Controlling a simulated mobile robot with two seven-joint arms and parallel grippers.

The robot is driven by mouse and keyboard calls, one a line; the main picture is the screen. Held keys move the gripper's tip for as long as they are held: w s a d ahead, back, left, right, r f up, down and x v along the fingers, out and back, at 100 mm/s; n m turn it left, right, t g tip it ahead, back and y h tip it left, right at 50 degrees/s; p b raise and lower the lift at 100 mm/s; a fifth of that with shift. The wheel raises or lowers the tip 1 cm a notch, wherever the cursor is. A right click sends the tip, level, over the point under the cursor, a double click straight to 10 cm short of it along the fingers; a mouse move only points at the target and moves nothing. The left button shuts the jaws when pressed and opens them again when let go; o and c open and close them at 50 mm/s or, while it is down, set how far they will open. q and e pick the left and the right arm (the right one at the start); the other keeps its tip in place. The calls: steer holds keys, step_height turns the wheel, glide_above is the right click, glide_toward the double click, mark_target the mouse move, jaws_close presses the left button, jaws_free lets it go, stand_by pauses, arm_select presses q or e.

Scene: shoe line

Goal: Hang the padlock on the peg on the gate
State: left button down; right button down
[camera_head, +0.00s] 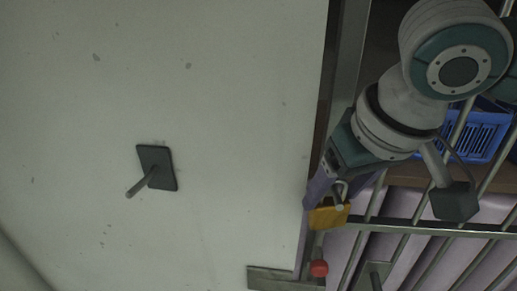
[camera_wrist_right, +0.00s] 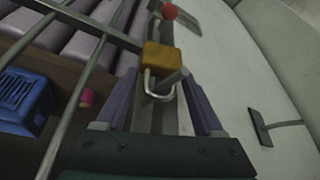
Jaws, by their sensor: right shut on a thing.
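The padlock (camera_head: 328,215) has a yellow-orange body and a metal shackle. It shows in the right wrist view (camera_wrist_right: 162,57) just beyond the fingertips. My right gripper (camera_head: 335,190) is shut on the padlock at its shackle, and the body points away from the hand. A short grey piece shows by the shackle in the wrist view; I cannot tell what it is. A thin grey peg (camera_head: 141,184) stands out from a dark square plate on a pale panel, left of the padlock and well apart from it. The plate also shows in the wrist view (camera_wrist_right: 259,127). My left gripper is not in view.
The pale panel (camera_head: 230,90) is broad and clear around the peg. Metal bars (camera_head: 430,228) run beside its right edge, with a red knob (camera_head: 319,268) near the lower corner. A blue basket (camera_head: 480,130) and purple rolls (camera_head: 410,260) lie behind the bars.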

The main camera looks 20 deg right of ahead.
stand_by(0.3)
jaws_free()
